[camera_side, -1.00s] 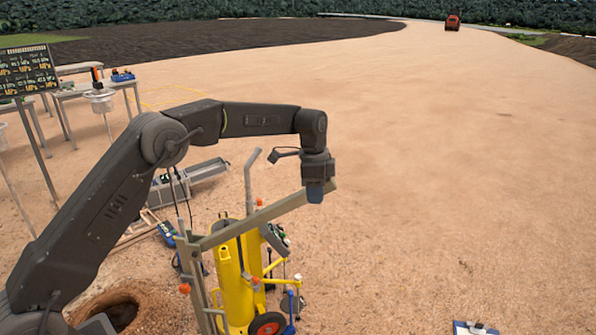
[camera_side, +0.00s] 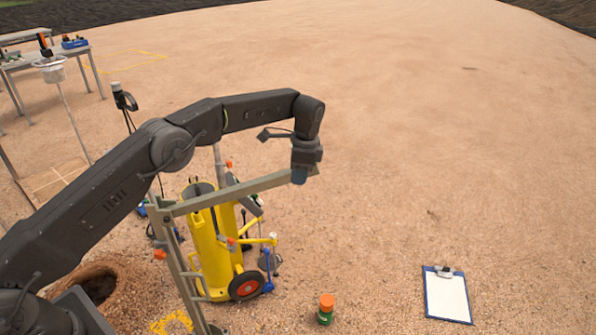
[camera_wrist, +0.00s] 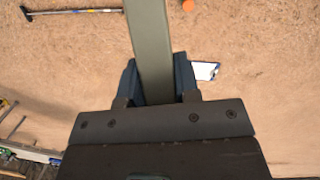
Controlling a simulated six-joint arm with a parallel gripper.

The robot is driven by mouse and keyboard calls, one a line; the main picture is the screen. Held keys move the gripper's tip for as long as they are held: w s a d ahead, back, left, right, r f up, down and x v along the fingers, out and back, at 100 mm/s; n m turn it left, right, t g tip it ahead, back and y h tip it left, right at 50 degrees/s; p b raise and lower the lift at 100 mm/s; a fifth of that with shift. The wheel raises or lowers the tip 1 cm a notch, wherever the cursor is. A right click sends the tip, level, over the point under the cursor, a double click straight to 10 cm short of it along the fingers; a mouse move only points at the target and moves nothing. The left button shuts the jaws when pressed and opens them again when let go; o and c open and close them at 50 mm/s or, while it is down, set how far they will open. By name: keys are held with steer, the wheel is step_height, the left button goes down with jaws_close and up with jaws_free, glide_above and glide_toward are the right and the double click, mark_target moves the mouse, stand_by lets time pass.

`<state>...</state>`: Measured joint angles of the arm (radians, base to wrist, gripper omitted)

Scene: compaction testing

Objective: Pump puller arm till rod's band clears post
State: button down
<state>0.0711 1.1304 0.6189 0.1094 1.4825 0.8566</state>
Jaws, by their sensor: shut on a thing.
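The puller arm (camera_side: 235,192) is a long grey-green bar. It slopes up to the right from the top of a grey upright frame (camera_side: 181,262) at the left. My gripper (camera_side: 300,175) is shut on its free right end. In the wrist view the puller arm (camera_wrist: 152,45) runs between the two dark blue fingers of my gripper (camera_wrist: 158,80). The frame stands beside the hole (camera_side: 98,286) in the sandy ground. I cannot make out the rod or its band; my arm and the frame cover much of that spot.
A yellow wheeled cylinder (camera_side: 212,250) stands close behind the puller. A green jar with an orange lid (camera_side: 326,309) and a clipboard (camera_side: 447,295) lie in front and right. A table (camera_side: 50,62) stands back left. The ground to the right is clear.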

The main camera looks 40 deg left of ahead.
steer(key=shift+s+d+f, duration=0.1)
steer(key=shift+f, duration=0.05)
steer(key=c, duration=0.8)
jaws_free()
steer(key=shift+c, duration=0.2)
steer(key=shift+r, duration=0.25)
steer(key=shift+r, duration=0.3)
step_height(320, 180, up, 4)
steer(key=shift+f, duration=0.25)
steer(key=s+a+r, duration=0.4)
steer(key=a+r, duration=0.2)
steer(key=a, duration=0.4)
steer(key=shift+s+a+r, duration=0.3)
steer(key=shift+s+a, duration=0.05)
steer(key=shift+a, duration=0.05)
steer(key=shift+c, duration=0.2)
